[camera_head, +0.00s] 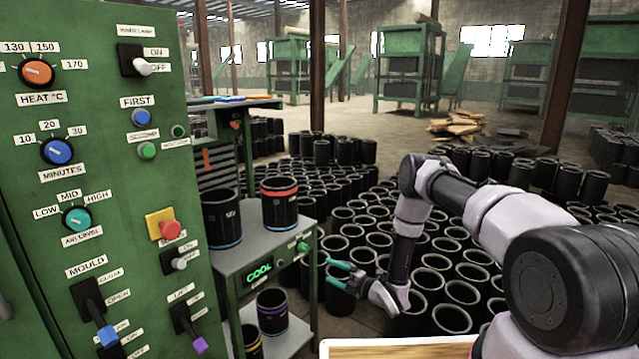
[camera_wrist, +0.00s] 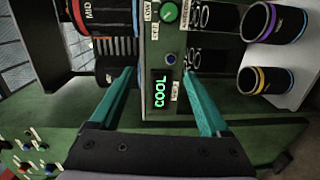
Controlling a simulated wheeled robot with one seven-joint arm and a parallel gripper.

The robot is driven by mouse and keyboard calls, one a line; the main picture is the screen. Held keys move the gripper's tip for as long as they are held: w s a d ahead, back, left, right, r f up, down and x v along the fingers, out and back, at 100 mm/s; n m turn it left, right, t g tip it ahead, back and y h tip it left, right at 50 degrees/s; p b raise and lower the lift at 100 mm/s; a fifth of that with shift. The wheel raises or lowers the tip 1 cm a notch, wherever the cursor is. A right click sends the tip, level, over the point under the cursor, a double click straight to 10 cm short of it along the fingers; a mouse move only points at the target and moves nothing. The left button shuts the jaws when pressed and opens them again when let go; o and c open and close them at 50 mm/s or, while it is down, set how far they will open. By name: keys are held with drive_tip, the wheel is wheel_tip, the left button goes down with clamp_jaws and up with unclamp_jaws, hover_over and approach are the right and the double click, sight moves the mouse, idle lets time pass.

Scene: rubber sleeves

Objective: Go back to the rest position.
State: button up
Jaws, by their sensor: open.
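My gripper (camera_head: 330,272) is at the middle of the head view, with its two teal fingers pointing left toward the small green and grey stand (camera_head: 262,250). The fingers are open and spread apart, with nothing between them. In the wrist view my gripper (camera_wrist: 158,74) faces the front of the stand, and the lit COOL display (camera_wrist: 160,92) shows between the fingers. No contact with the stand is visible. My arm reaches in from the right side of the head view.
A sleeve with a red band (camera_head: 280,205) and one with a blue band (camera_head: 222,218) stand on top of the stand. A purple-banded sleeve (camera_head: 272,312) is on its lower shelf. The green control cabinet (camera_head: 100,180) fills the left. Many black sleeves (camera_head: 455,290) cover the floor.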

drive_tip(key=w+d+r+m+h, duration=0.2)
drive_tip(key=w+d+r+m, duration=0.15)
drive_tip(key=r, duration=0.45)
drive_tip(key=w+d+r+m+t+h, duration=0.1)
drive_tip(key=w+d+r+m+h, duration=0.1)
drive_tip(key=w+r, duration=0.4)
drive_tip(key=w+d+r+m+h, duration=0.2)
drive_tip(key=w+d+r+m, duration=0.1)
drive_tip(key=r, duration=0.6)
drive_tip(key=s+d+r+m+h, duration=0.2)
drive_tip(key=d+r+m+h, duration=0.15)
drive_tip(key=r, duration=0.65)
drive_tip(key=s+d+r+m+h, duration=0.25)
drive_tip(key=d+r+m, duration=0.2)
drive_tip(key=r, duration=0.45)
drive_tip(key=s+d+r+m+g, duration=0.1)
drive_tip(key=s+d+r+m, duration=0.25)
drive_tip(key=s+r, duration=0.4)
drive_tip(key=s+d+r+m+g, duration=0.2)
drive_tip(key=s+r+m, duration=0.25)
drive_tip(key=s, duration=0.55)
drive_tip(key=s+a+r+m+g, duration=0.1)
drive_tip(key=s+m, duration=0.2)
drive_tip(key=s, duration=0.9)
drive_tip(key=s+a+r+m+g, duration=0.1)
drive_tip(key=s+m, duration=0.3)
drive_tip(key=s, duration=0.8)
drive_tip(key=shift+s+r+y, duration=0.25)
drive_tip(key=shift+r+y, duration=0.1)
drive_tip(key=shift+y, duration=0.05)
